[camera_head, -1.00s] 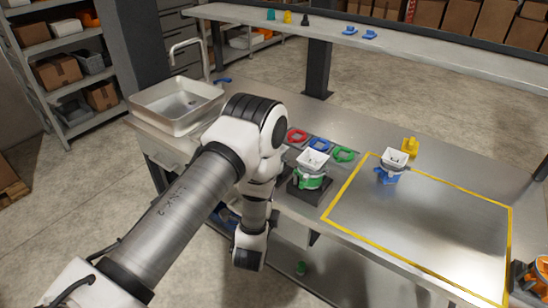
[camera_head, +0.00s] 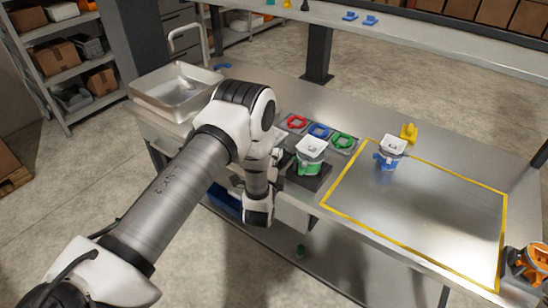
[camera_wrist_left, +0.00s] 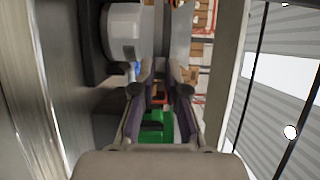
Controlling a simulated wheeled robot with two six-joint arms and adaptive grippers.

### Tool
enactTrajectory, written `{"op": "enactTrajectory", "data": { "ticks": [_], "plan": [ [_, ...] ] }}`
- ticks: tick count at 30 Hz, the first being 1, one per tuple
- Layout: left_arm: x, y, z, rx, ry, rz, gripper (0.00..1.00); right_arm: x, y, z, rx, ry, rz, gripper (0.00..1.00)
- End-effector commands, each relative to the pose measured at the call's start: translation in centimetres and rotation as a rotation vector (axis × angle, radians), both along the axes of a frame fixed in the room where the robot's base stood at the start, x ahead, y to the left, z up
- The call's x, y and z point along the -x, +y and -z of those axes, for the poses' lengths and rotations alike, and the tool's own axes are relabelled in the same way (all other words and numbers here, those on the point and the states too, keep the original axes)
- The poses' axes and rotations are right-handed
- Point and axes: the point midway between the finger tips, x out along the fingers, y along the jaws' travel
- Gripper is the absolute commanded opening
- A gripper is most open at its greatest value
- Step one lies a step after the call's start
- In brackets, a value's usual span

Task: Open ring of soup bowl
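A white square-topped bowl (camera_head: 312,147) with a green ring or clamp (camera_head: 310,168) around its lower part stands upright on a black base (camera_head: 310,182). A similar white bowl (camera_head: 392,145) with a blue ring (camera_head: 386,161) stands to the right. No label shows which is the soup bowl. My left gripper (camera_head: 280,166) is just left of the green-ringed bowl, partly hidden by my arm. In the left wrist view its fingers (camera_wrist_left: 161,78) are apart, with a green part (camera_wrist_left: 158,130) showing between them. Contact cannot be told. My right gripper is out of view.
Red (camera_head: 294,122), blue (camera_head: 319,130) and green (camera_head: 342,140) rings lie behind the green-ringed bowl. A yellow piece (camera_head: 409,131) stands behind the blue-ringed one. A sink (camera_head: 176,88) is at left, an orange item (camera_head: 532,262) at right. The yellow-outlined area (camera_head: 425,211) is mostly clear.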

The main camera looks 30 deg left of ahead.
Motion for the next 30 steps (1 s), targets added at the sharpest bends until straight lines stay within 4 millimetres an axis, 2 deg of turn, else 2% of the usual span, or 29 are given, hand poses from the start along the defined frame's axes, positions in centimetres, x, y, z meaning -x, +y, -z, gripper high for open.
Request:
{"op": "enactTrajectory", "data": {
  "ticks": [8,18,19,20,30],
  "plan": [
    [-0.7,-0.9,0.5,0.000,-0.001,-0.123,0.00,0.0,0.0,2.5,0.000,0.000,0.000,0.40],
    [-0.7,-0.9,0.1,0.000,0.001,-0.156,0.00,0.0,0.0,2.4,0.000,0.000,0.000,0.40],
    [-0.7,-0.9,0.1,0.001,0.002,-0.156,0.19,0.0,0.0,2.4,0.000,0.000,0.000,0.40],
    [-0.7,-0.9,0.1,0.001,0.002,-0.156,0.24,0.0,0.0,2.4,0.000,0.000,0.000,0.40],
    [-0.4,-1.1,0.1,0.001,0.002,-0.155,0.24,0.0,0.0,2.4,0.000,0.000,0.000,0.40]
  ]
}}
